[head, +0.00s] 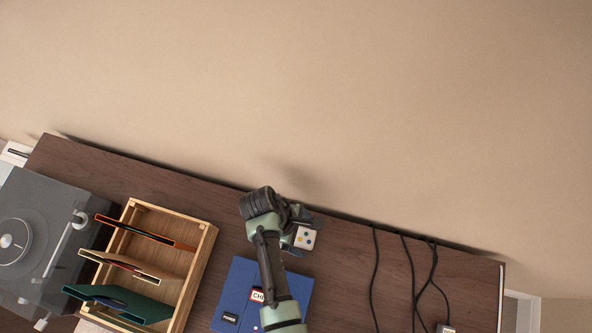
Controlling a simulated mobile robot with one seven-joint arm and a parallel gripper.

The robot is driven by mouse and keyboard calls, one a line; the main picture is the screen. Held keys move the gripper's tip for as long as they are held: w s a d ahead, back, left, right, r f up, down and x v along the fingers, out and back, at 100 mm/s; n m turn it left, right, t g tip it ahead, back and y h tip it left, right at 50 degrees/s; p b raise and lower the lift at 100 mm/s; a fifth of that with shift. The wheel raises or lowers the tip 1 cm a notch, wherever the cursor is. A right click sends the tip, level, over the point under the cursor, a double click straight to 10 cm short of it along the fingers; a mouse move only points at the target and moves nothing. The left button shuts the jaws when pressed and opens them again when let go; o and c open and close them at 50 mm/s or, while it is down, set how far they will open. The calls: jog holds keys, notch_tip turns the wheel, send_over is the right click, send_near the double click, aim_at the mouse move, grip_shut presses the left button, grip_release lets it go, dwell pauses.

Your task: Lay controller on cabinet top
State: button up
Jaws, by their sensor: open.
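The cabinet top (338,270) is a dark brown wood surface running diagonally along the wall, seen from above. A small pale controller (304,238) with coloured dots on its face is at the cabinet's back edge, right of the blue box. My gripper (297,222) is open right at the controller, and my arm comes up from the bottom across the blue box. The gripper's dark body hides part of the controller. I cannot tell whether the controller touches the cabinet top or the fingers.
A blue box (235,290) with labels lies partly under my arm. A wooden crate (205,255) with several upright record sleeves stands left of it, beside a grey turntable (38,230). Black cables (408,270) hang over the right side, with a plug (445,328). Bare wood lies between box and cables.

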jog(key=v, duration=1.1)
jog(key=shift+s+f, duration=0.15)
